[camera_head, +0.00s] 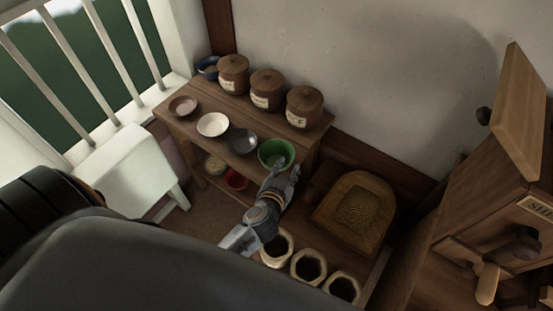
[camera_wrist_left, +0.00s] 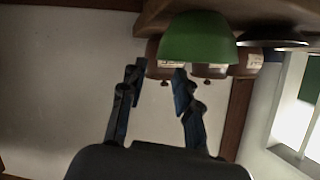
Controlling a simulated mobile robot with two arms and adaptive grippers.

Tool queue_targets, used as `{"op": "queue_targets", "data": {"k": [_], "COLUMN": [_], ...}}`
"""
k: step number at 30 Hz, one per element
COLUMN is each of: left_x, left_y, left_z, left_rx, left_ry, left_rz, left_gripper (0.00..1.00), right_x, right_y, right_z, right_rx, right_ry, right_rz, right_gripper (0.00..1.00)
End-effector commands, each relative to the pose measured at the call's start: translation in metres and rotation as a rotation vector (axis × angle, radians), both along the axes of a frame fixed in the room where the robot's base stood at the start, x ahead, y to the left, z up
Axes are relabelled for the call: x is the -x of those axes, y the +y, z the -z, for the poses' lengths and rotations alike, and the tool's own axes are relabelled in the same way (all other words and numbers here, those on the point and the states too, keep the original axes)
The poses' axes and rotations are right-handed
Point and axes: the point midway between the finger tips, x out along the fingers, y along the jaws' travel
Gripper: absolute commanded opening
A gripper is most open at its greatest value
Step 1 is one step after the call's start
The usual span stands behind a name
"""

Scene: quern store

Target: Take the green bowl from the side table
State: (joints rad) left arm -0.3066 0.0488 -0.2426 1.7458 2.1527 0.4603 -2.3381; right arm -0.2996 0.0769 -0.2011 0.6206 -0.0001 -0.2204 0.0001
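The green bowl (camera_head: 266,147) stands upright at the near right end of the wooden side table (camera_head: 213,170). A greyish patch shows inside it. My left gripper (camera_head: 281,177) is just in front of the bowl, on its near side. In the left wrist view, which is upside down, the bowl (camera_wrist_left: 198,40) is at the top centre, and the two fingers (camera_wrist_left: 158,80) are spread with nothing between them. The bowl lies mostly to the right of that gap. I cannot tell whether a finger touches it. My right gripper is not in view.
A dark grey dish (camera_head: 241,141), a cream bowl (camera_head: 212,124) and a brown bowl (camera_head: 183,106) line the table's front. Lidded wooden jars (camera_head: 267,90) stand behind.

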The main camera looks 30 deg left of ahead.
Motion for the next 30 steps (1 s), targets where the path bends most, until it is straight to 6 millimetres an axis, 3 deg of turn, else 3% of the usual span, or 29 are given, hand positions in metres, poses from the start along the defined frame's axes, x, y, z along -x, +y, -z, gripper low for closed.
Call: {"op": "queue_targets", "data": {"k": [6, 16, 21, 30], "left_x": [-0.03, -0.037, -0.037, -0.037], "left_y": [0.003, 0.005, 0.005, 0.005], "left_z": [0.016, 0.018, 0.018, 0.017], "left_rx": [0.003, 0.0, 0.0, 0.0], "left_ry": [-0.001, -0.001, -0.001, -0.001], "left_rz": [-0.001, 0.001, 0.001, 0.001], "left_gripper": [0.32, 0.32, 0.0, 0.0], "right_x": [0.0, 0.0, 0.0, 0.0], "right_y": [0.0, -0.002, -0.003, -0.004], "right_z": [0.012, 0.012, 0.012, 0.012], "right_rx": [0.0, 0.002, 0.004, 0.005], "right_ry": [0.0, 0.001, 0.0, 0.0], "right_rz": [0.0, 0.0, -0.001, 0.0], "right_gripper": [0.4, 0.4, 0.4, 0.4]}}
